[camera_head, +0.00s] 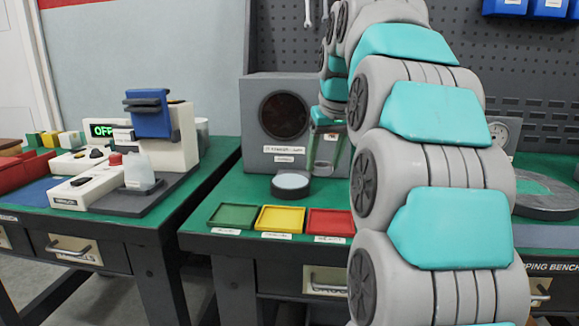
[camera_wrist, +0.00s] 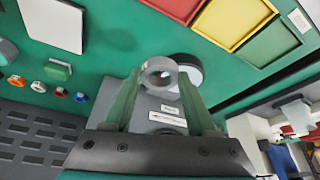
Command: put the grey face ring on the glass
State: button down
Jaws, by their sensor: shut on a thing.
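My gripper (camera_head: 325,140) is shut on the grey face ring (camera_head: 322,167) and holds it above the green bench. In the wrist view, the ring (camera_wrist: 147,70) sits between the two green fingertips of my gripper (camera_wrist: 160,73), its hole visible. The glass (camera_head: 291,181) is a pale round disc on a dark round base, standing on the bench in front of the grey box. In the head view the ring is to the right of the glass and apart from it. In the wrist view the glass (camera_wrist: 191,77) is partly hidden behind the ring and a finger.
Green (camera_head: 233,216), yellow (camera_head: 280,219) and red (camera_head: 331,223) trays line the bench's front edge. A grey box (camera_head: 258,97) with a round dark window stands behind the glass. In the wrist view, several small coloured rings (camera_wrist: 37,86) lie left. A second bench (camera_head: 150,222) holds equipment.

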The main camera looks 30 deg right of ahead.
jog(key=p, duration=0.1)
send_over(290, 180)
jog(key=s, duration=0.1)
jog(key=shift+s+a+f, duration=0.1)
jog(key=shift+a+f, duration=0.05)
jog(key=shift+f, duration=2.05)
jog(key=shift+f, duration=0.1)
jog(key=shift+c, duration=1)
grip_release()
jog(key=d+p+v, duration=0.1)
jog(key=v, duration=1.1)
jog(key=shift+a, duration=0.45)
